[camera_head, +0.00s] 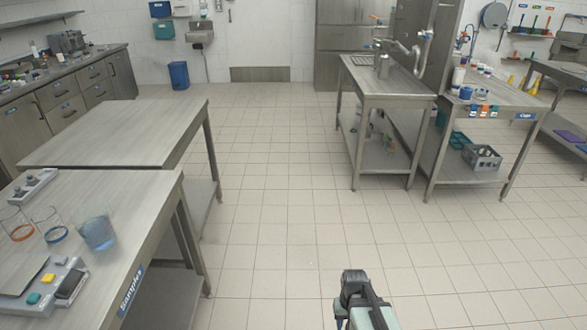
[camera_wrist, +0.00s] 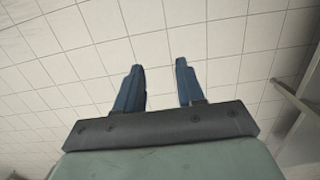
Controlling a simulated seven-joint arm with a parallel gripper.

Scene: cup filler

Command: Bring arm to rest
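My arm (camera_head: 362,300) shows at the bottom centre of the head view, low over the tiled floor and apart from every table. In the wrist view my gripper (camera_wrist: 160,88) has its two blue fingers apart with only floor tiles behind them. It is open and holds nothing.
A table labelled Samples (camera_head: 150,235) stands at left with glass beakers, one with blue liquid (camera_head: 97,232), and a scale-like device (camera_head: 45,285). An empty table (camera_head: 120,130) is behind it. The Cups table (camera_head: 505,105) and a sink table (camera_head: 385,85) stand right. The middle floor is clear.

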